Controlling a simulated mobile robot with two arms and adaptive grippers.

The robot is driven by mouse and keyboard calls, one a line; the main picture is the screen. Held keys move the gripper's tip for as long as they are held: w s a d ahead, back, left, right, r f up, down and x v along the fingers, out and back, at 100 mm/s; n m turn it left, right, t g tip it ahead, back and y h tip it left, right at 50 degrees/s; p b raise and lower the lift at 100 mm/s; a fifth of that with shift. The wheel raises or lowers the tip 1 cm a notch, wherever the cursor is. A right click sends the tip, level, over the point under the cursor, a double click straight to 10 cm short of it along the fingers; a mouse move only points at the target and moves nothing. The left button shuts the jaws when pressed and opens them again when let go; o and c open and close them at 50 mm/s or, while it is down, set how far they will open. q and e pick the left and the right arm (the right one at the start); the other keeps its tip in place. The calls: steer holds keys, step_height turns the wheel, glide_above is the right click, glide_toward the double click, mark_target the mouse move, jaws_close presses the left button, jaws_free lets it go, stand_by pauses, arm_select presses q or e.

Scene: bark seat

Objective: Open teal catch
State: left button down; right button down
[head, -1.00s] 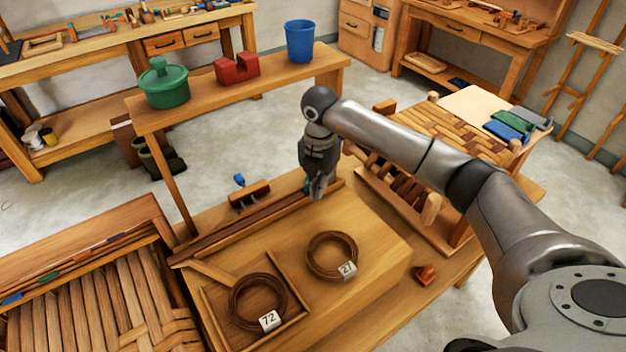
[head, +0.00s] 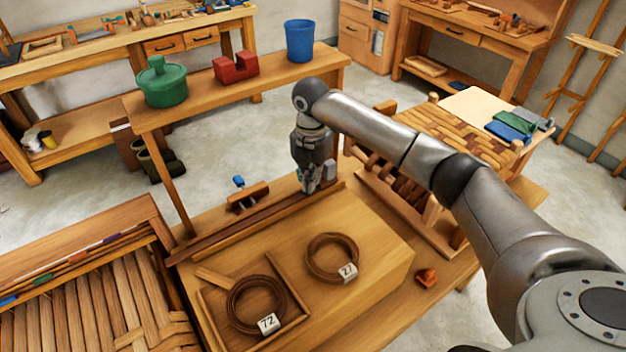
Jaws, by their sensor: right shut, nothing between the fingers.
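My right gripper (head: 309,188) points down at the right end of a dark wooden rail (head: 240,225) along the back of the work board. Its fingers are shut and hold nothing. A small grey piece (head: 329,171) shows just right of the fingers; I cannot tell whether they touch. A blue-topped catch or clamp (head: 239,182) stands on a wooden block (head: 248,197) left of the gripper, apart from it. I cannot pick out a clearly teal catch; the gripper may hide part of one. My left gripper is not in view.
Two coils, tagged 72 (head: 250,318) and 27 (head: 321,270), lie on the board (head: 375,255). A raised shelf (head: 205,112) behind carries a green pot (head: 163,88), red block (head: 236,70) and blue bucket (head: 299,42). A woven seat (head: 450,130) stands right of the gripper.

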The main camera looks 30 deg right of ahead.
step_height(320, 180, up, 8)
steer(key=s+p, duration=0.1)
steer(key=p, duration=0.5)
steer(key=shift+s, duration=0.3)
